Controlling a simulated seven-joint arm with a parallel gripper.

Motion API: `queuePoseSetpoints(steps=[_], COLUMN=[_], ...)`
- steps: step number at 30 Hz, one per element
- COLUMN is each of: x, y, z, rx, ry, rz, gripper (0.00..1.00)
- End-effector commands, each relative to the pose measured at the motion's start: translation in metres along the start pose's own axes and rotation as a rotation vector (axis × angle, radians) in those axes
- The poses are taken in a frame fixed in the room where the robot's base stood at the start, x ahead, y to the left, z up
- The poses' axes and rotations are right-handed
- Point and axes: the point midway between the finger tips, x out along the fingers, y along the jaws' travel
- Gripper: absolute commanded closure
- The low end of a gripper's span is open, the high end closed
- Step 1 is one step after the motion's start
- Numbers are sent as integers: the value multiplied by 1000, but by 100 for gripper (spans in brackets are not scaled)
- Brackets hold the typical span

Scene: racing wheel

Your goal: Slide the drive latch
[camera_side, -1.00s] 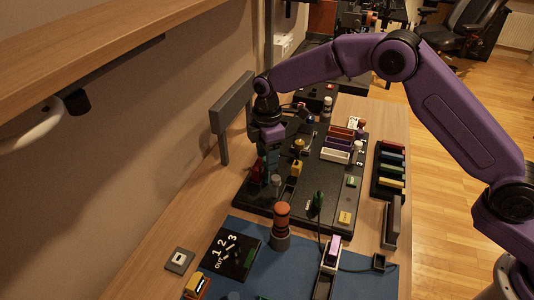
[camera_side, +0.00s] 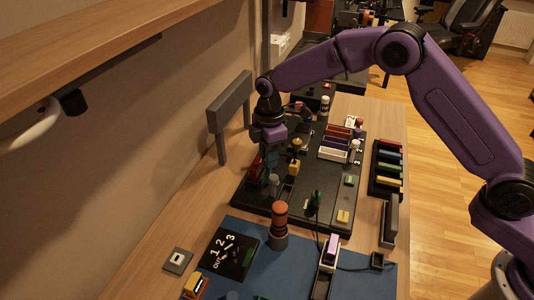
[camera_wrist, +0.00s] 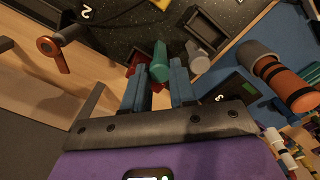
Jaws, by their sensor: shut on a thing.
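My gripper (camera_side: 268,155) is at the left side of the black board (camera_side: 310,205), pointing down. In the wrist view its two blue fingers (camera_wrist: 159,80) stand on either side of a teal cylindrical knob (camera_wrist: 159,60) and are shut on it. I cannot tell for certain whether this knob is the drive latch's handle. A red part (camera_wrist: 134,68) lies just left of the knob and shows beside the fingers in the side view (camera_side: 256,169). A grey round knob (camera_wrist: 197,60) stands close to the right. The fingers hide the knob's base.
A yellow block (camera_side: 294,168) stands right of the gripper. An orange and grey cylinder (camera_side: 279,225) stands at the board's front edge. A grey upright panel (camera_side: 229,105) stands behind to the left.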

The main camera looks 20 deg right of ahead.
Motion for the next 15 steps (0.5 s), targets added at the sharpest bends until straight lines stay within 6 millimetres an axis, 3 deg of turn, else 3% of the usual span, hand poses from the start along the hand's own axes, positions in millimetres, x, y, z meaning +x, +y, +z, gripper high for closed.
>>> queuePoseSetpoints(steps=[2, 3, 4, 15], x=[1, 1, 1, -2], y=[-4, -4, -4, -2], z=[4, 4, 4, 2], rx=[2, 3, 3, 2], ry=[-11, -11, -11, -7], rz=[-17, -17, -17, -11], gripper=[100, 61, 52, 49])
